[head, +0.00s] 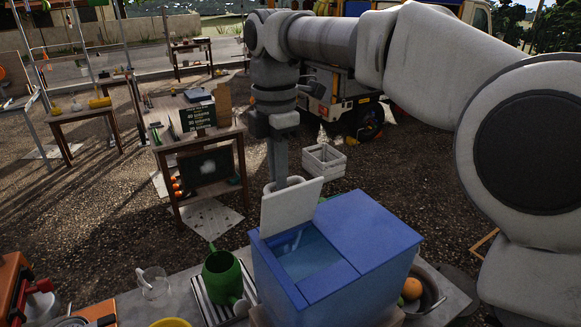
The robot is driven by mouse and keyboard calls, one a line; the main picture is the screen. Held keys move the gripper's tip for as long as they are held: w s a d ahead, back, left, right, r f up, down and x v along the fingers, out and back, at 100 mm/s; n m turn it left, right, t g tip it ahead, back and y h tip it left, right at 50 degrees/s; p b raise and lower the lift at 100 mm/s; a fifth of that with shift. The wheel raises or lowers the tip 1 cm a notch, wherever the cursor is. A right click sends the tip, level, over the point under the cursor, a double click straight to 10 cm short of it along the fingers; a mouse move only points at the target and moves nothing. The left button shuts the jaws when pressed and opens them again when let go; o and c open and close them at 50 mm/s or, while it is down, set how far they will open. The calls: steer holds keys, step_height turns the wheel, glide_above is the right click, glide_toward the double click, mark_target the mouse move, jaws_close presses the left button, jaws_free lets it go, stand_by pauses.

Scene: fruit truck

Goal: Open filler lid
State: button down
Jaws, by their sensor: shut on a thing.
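The filler is a blue box (364,236) at the front middle of the head view. Its pale grey lid (291,206) stands raised, nearly upright, at the far left edge of the box. The opening below the lid is uncovered and shows a light blue inside. My gripper (285,181) reaches down from above to the lid's upper edge and is shut on it. The fingertips are partly hidden behind the lid, so their exact hold is not clear.
A green watering can (222,276) stands on a rack left of the box, with a clear glass jug (153,283) farther left. A bowl with fruit (424,296) is at the right. A white crate (323,160) lies on the gravel behind. My arm fills the upper right.

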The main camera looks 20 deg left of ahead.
steer(key=shift+a+f, duration=0.1)
steer(key=shift+f, duration=0.15)
stand_by(0.3)
steer(key=c, duration=0.9)
jaws_free()
steer(key=shift+w, duration=0.1)
steer(key=shift+r, duration=0.1)
steer(key=shift+r, duration=0.1)
steer(key=shift+w+a+r, duration=0.1)
steer(key=shift+r, duration=1.75)
steer(key=shift+a+r, duration=0.1)
steer(key=shift+r, duration=1.7)
